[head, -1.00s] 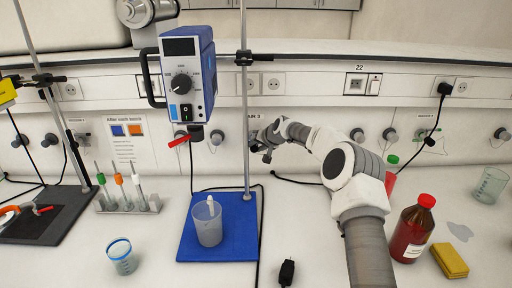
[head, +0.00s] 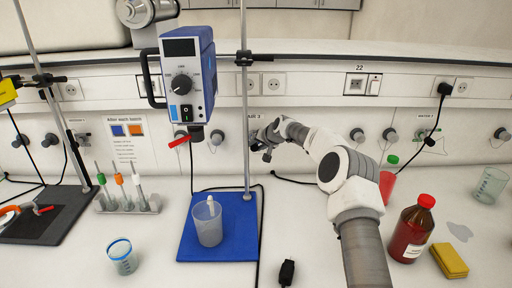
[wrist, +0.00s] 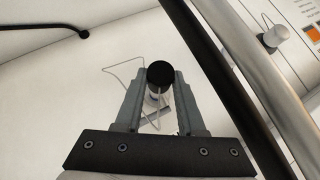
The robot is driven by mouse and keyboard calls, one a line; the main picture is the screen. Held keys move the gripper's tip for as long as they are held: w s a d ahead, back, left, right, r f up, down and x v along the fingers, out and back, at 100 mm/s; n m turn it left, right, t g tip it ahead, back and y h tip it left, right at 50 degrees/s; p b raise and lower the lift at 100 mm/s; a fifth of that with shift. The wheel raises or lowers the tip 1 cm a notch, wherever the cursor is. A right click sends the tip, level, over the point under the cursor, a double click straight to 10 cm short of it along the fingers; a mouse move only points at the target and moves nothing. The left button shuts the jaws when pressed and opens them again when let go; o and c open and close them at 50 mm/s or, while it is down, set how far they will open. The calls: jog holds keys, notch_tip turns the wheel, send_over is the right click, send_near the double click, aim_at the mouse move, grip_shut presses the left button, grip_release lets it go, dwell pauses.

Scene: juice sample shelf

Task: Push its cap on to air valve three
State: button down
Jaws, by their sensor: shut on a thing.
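Air valve three sits on the back wall under the label "AIR 3" (head: 254,117) in the head view, mostly hidden behind my gripper (head: 262,146) and the stand's rod. In the wrist view my gripper (wrist: 160,78) is shut on a round black thing (wrist: 160,73), which looks like the cap, held between the fingertips. A pale part and a thin wire loop show just beyond it. I cannot tell whether the cap touches the valve.
The stand's rod (head: 245,100) rises left of my gripper, with a blue stirrer motor (head: 190,75) beside it. A beaker (head: 207,222) stands on the blue base (head: 235,245). A brown bottle (head: 412,230) and a yellow sponge (head: 449,261) are at right.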

jog(key=shift+w+p, duration=0.7)
jog(key=shift+p, duration=0.05)
jog(key=shift+c, duration=2.2)
grip_release()
